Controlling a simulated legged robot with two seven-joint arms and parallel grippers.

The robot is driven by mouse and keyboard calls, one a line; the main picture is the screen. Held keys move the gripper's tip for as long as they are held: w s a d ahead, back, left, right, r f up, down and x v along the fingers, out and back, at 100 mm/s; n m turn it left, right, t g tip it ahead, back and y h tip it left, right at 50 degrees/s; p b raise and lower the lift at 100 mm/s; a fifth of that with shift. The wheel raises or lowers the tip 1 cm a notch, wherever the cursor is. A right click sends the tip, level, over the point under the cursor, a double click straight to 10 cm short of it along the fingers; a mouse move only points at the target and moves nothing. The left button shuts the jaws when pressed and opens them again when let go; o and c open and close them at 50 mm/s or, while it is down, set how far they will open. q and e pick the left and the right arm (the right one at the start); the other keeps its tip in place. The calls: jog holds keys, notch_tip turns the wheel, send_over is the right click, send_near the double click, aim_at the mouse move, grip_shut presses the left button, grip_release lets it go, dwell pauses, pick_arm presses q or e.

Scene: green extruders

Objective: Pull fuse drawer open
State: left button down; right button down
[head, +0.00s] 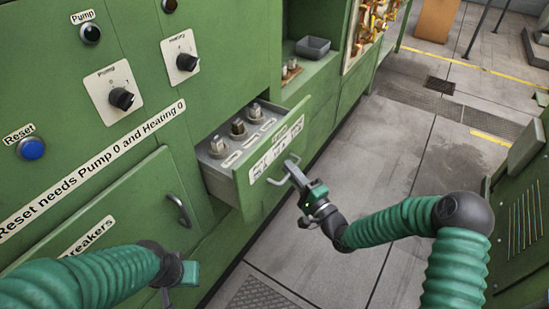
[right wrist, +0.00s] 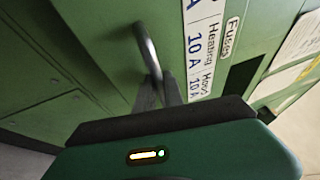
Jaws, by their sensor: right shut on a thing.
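The green fuse drawer (head: 272,158) stands pulled out from the green cabinet. Several fuses (head: 238,128) stand upright in a row inside it. Its front bears white labels and a pale bar handle (head: 280,178). My right gripper (head: 298,174) is shut on this handle, in front of the drawer. In the right wrist view the fingers of the right gripper (right wrist: 160,92) close around the lower end of the handle (right wrist: 147,48), beside the labels. My left gripper (head: 180,274) is low at the left, near the breaker door and apart from the drawer; its jaw opening is unclear.
The cabinet has a Pump knob (head: 121,98), a second knob (head: 187,62) and a blue Reset button (head: 32,148). A closed breaker door (head: 120,205) is below. A grey tray (head: 313,47) sits in a recess behind the drawer.

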jog(key=s+d+p, duration=0.2)
jog(key=s+d, duration=0.5)
jog(key=d, duration=0.2)
jog(key=shift+f, duration=0.3)
jog(key=c, duration=1.8)
grip_release()
jog(key=shift+o, duration=0.3)
jog(key=shift+d+r, duration=0.1)
jog(key=shift+r, duration=0.05)
jog(key=p+v, duration=0.2)
jog(key=v, duration=1.4)
jog(key=shift+s+d, duration=0.25)
jog(key=shift+s, duration=0.05)
